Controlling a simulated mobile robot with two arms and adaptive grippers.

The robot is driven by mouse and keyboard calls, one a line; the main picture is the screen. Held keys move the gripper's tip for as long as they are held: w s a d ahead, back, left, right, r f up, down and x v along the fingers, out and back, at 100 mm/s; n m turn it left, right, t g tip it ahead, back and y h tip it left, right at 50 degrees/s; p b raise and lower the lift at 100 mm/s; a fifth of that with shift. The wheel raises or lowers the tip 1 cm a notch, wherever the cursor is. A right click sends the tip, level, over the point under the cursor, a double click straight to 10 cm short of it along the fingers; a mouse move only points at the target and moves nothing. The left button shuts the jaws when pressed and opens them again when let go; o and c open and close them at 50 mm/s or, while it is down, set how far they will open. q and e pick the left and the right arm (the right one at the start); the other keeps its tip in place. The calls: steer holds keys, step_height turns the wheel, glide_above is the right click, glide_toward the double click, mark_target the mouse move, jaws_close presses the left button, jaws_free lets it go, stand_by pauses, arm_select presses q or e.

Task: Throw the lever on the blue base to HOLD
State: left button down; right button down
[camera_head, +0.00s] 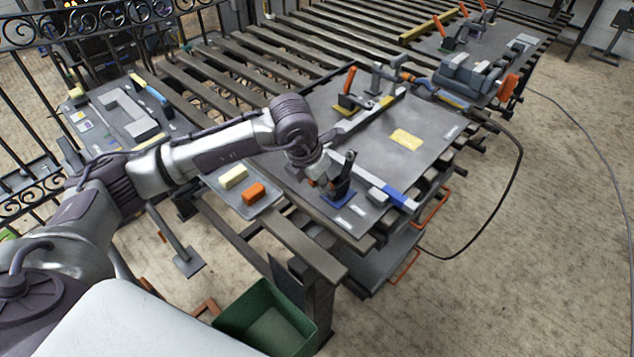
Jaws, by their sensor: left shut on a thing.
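The blue base (337,198) sits near the front corner of the grey table plate. A dark lever (346,172) stands up from it, close to upright with a slight lean. My left gripper (328,182) reaches in from the left, low beside the lever, and is shut on it. The fingers and the lever's lower part overlap, so the exact contact is hidden. Small white labels (343,222) lie in front of the base; their words are too small to read. My right gripper is out of view.
An orange lever (349,80) on a yellow base stands farther back. A blue-ended bar (398,199) and a yellow sheet (405,139) lie on the plate. A tray with a cream block (233,177) and an orange block (254,193) is left. A green bin (266,325) stands below.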

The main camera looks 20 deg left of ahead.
arm_select(q)
steer(key=shift+w+d+r+g+y, duration=0.2)
steer(key=shift+w+r+g, duration=0.2)
steer(key=shift+g, duration=0.1)
steer(key=shift+w+d+r+g+y, duration=0.15)
steer(key=shift+w+r+g+y, duration=0.1)
steer(key=shift+w+g, duration=0.2)
steer(key=shift+w+d+r+g+y+b, duration=0.25)
steer(key=shift+w+g, duration=0.35)
steer(key=shift+g, duration=0.35)
steer(key=shift+w+d+r+g+y+b, duration=0.15)
steer(key=shift+w+g+y, duration=0.15)
steer(key=shift+w+g, duration=0.45)
steer(key=shift+s+g, duration=0.1)
steer(key=shift+g, duration=0.15)
steer(key=c, duration=1.1)
jaws_free()
steer(key=v, duration=1.2)
steer(key=shift+d, duration=0.1)
